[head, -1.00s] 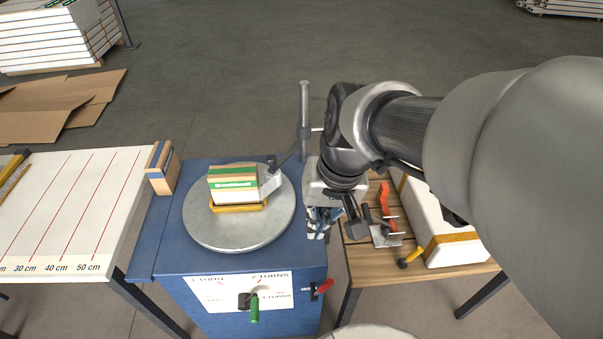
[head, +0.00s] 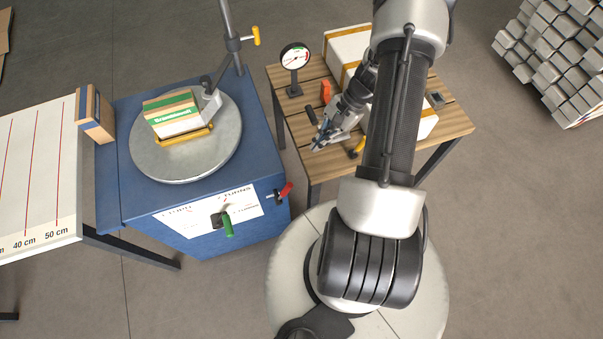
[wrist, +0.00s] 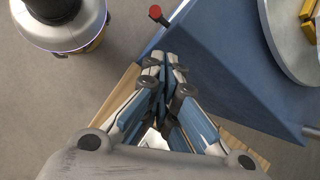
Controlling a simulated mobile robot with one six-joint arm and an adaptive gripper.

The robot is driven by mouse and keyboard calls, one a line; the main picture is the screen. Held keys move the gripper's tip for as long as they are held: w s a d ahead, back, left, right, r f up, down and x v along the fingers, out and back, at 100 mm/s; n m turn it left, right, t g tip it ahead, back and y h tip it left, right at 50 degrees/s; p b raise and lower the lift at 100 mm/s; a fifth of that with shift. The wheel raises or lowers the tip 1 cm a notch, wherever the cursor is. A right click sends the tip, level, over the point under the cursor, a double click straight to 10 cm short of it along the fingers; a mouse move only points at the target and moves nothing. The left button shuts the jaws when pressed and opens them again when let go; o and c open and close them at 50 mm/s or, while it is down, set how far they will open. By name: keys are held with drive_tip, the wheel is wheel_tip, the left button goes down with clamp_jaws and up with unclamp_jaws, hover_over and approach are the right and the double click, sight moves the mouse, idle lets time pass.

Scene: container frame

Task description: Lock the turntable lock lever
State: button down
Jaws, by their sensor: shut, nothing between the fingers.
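The turntable's round grey plate (head: 222,158) sits on a blue cabinet (head: 262,150). A red-handled lever (head: 285,190) sticks out near the cabinet's front right corner, its handle slanting up to the right; I take it for the lock lever. Its red end (wrist: 155,12) shows at the top of the wrist view. A green-handled lever (head: 228,226) hangs down on the front panel. My gripper (head: 317,147) is over the wooden table's front left, right of the red lever and apart from it. In the wrist view its fingers (wrist: 160,62) are together and empty.
A labelled box (head: 172,112) stands on the plate beside an upright post (head: 229,30) with a yellow knob. The wooden table (head: 452,122) carries a dial gauge (head: 295,60), white boxes and small tools. A ruled white table (head: 35,165) is at left. A floor gap separates cabinet and wooden table.

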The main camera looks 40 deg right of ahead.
sight(284, 193)
drive_tip(key=s+d+f+m+y, duration=0.1)
drive_tip(key=s+f+m, duration=0.2)
drive_tip(key=f, duration=0.4)
drive_tip(key=shift+s+d+f+t+p, duration=0.15)
drive_tip(key=shift+s+f+t+p, duration=0.1)
drive_tip(key=shift+t+p, duration=0.15)
drive_tip(key=b+x, duration=0.2)
drive_tip(key=x, duration=0.7)
drive_tip(key=shift+a+f+b, duration=0.25)
drive_tip(key=shift+f+b, duration=0.1)
drive_tip(key=a, duration=0.1)
drive_tip(key=a+r, duration=0.1)
drive_tip(key=a, duration=0.1)
drive_tip(key=shift+w+a+r, duration=0.25)
drive_tip(key=shift+a+r, duration=0.05)
drive_tip(key=shift+a, duration=0.1)
